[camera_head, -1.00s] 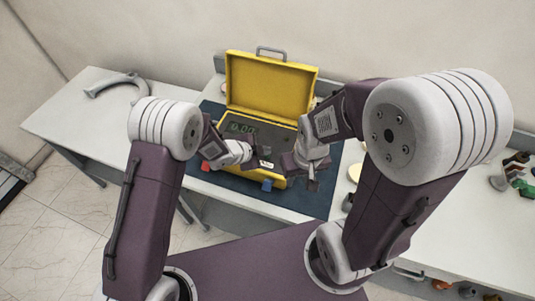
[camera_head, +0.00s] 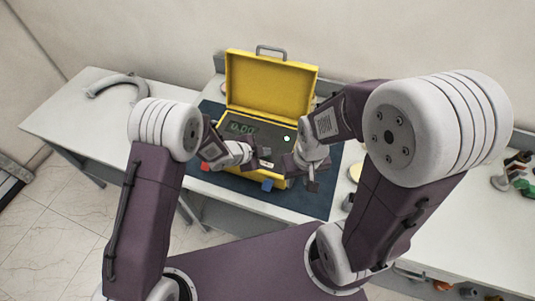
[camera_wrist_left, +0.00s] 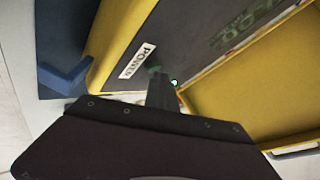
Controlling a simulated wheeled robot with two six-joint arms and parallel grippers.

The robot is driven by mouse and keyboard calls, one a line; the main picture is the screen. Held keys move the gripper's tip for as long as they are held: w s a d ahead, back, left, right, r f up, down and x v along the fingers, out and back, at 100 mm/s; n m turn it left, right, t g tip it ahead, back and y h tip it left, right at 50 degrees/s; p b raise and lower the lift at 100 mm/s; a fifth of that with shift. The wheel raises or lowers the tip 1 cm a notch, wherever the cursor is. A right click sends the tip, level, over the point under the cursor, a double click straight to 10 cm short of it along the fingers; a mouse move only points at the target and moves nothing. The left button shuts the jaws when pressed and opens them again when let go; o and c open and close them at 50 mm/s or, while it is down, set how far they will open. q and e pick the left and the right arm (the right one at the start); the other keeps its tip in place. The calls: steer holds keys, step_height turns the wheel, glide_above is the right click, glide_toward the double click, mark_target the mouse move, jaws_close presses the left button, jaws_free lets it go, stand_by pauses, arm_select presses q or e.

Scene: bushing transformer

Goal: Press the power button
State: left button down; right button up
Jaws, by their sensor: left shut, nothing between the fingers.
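A yellow case (camera_head: 272,83) stands open on the table, with a dark panel (camera_head: 240,138) inside and a green readout (camera_head: 242,128) that looks like 0.00. A white POWER label (camera_wrist_left: 137,61) is beside my left gripper (camera_wrist_left: 160,88). My left gripper, in the head view (camera_head: 264,155), is shut and empty, its tips at the panel close to label and light.
The case sits on a dark blue mat (camera_head: 320,204). Red (camera_head: 206,166) and blue (camera_head: 267,185) pieces are at its front. A grey curved part (camera_head: 118,84) lies on the left table. Several small items lie at far right. My right arm is close to the case's right side.

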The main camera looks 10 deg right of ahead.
mark_target(265, 158)
arm_select(q)
steer(key=shift+r+p, duration=0.3)
steer(key=shift+r, duration=0.1)
step_height(265, 158, up, 6)
steer(key=p, duration=0.5)
stand_by(0.3)
